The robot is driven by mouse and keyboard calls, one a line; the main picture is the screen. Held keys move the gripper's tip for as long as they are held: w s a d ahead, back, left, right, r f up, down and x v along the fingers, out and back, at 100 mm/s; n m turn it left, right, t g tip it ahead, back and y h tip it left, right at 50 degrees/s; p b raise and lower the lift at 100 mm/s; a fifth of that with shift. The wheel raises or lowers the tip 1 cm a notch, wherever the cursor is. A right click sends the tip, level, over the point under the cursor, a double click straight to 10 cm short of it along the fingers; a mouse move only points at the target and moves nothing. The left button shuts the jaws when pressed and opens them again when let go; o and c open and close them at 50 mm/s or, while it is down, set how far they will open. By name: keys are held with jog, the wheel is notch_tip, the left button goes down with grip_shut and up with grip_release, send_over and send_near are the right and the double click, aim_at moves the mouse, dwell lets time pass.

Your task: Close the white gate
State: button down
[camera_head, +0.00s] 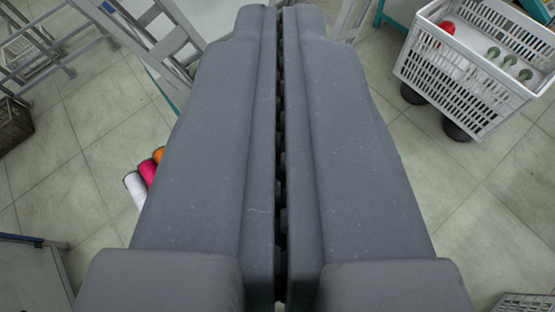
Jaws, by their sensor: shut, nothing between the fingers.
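My gripper (279,12) fills the middle of the view, pointing away toward the top edge. Its two long grey fingers lie side by side with only a thin dark seam between them, and they hold nothing. I cannot make out a white gate for certain. Pale grey metal framework (165,32) stands at the upper left, and another pale post (347,18) shows just right of the fingertips. I cannot tell whether either belongs to the gate. My fingers hide the area between them.
A white crate (473,82) with a red bobbin (447,28) and several greenish spools stands upper right on dark round supports. White, pink and orange bobbins (147,172) show beside the left finger. A dark crate (13,125) is far left. Tiled floor is open at left and right.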

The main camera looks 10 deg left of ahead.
jog(key=w+f+m+g+b, duration=0.1)
jog(key=w+f, duration=0.3)
jog(key=f, duration=0.9)
jog(key=w+f+m+g+b, duration=0.1)
jog(key=w+f+m+g, duration=0.2)
jog(key=f, duration=1)
jog(key=w+f+m+g+b, duration=0.1)
jog(key=w+f+m+g, duration=0.2)
jog(key=f, duration=1)
jog(key=shift+w+d+m+b, duration=0.4)
jog(key=shift+w+m, duration=0.3)
jog(key=shift+w, duration=0.25)
jog(key=shift+f, duration=0.15)
jog(key=w+a+f+b, duration=0.2)
jog(key=w+f, duration=0.6)
jog(key=w, duration=0.1)
jog(key=shift+w+b, duration=0.15)
jog(key=shift+b, duration=0.2)
jog(key=shift+r, duration=0.1)
